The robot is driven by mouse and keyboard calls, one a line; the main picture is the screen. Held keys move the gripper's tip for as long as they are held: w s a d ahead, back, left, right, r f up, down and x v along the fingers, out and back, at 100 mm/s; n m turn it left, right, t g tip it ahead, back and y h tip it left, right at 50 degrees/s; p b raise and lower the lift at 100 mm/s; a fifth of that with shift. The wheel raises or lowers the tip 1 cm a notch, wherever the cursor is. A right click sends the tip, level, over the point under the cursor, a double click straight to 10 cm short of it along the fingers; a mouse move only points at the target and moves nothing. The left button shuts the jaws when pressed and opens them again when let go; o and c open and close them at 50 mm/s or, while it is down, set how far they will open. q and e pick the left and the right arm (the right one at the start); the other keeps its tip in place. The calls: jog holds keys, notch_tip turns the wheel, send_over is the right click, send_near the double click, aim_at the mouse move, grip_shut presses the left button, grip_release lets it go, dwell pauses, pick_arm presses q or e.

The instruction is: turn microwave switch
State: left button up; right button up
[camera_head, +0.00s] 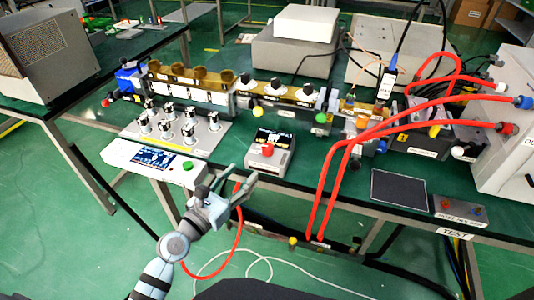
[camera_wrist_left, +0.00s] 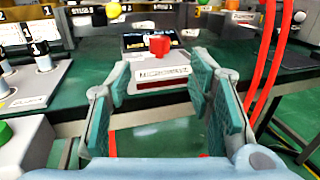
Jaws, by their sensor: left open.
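A small light box (camera_head: 271,163) with a dark display and a red knob (camera_head: 267,150) stands at the front edge of the table in the head view. I cannot tell for sure which control is the microwave switch; this red knob is the one nearest my gripper. My left gripper (camera_head: 240,184) is open and empty, in front of and below the box. In the left wrist view the red knob (camera_wrist_left: 159,44) shows ahead, between and beyond the spread fingers of my left gripper (camera_wrist_left: 160,80), and nothing touches it. My right gripper is out of view.
A white box with a green button (camera_head: 188,166) stands left of the gripper, below a panel of numbered knobs (camera_head: 181,128). A waveguide bench (camera_head: 288,96) runs behind. Red cables (camera_head: 330,180) hang over the table edge on the right. A black pad (camera_head: 398,189) lies right.

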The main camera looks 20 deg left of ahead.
aim_at(264, 153)
pick_arm(q)
jog(key=b+x, duration=0.2)
jog(key=x, duration=0.9)
jog(key=shift+w+f, duration=0.15)
jog(key=shift+w, duration=0.15)
jog(key=shift+b+x, duration=0.35)
jog(key=shift+x, duration=0.45)
grip_shut()
